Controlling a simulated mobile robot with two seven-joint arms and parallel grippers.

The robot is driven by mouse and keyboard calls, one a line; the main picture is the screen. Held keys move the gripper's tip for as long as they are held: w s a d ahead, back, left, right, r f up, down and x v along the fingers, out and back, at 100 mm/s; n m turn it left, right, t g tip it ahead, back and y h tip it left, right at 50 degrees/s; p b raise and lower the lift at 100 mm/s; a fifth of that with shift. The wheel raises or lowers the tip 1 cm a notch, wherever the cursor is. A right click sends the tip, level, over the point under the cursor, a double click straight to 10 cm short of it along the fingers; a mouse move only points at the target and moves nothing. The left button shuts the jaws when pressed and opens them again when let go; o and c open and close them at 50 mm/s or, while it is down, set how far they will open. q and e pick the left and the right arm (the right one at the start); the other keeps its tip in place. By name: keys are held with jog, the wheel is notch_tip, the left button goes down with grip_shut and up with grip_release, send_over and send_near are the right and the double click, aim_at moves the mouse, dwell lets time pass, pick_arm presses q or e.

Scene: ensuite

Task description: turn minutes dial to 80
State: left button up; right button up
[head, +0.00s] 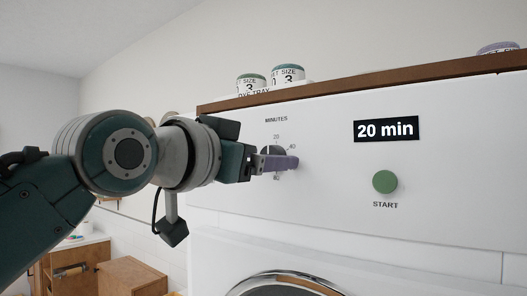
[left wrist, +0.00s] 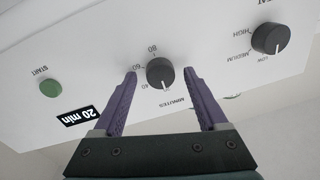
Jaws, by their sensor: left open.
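The dark minutes dial (left wrist: 160,73) is on the white machine panel, with 40, 60 and 80 legible around it in the left wrist view. Its white pointer mark faces the MINUTES label. In the head view the dial (head: 272,151) is partly hidden by my gripper. The display (head: 386,130) reads 20 min; it also shows upside down in the left wrist view (left wrist: 79,115). My left gripper (head: 284,163) is open at the dial. In the left wrist view its purple fingers (left wrist: 160,72) stand on either side of the dial, with gaps visible. My right gripper is not in view.
A green START button (head: 385,182) is right of the dial in the head view. A second dial (left wrist: 270,38), marked LOW, MEDIUM and HIGH, is on the panel. Jars (head: 288,75) stand on the wooden top (head: 390,78). A round door (head: 287,281) is below.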

pick_arm(q)
grip_shut()
dwell(0.6)
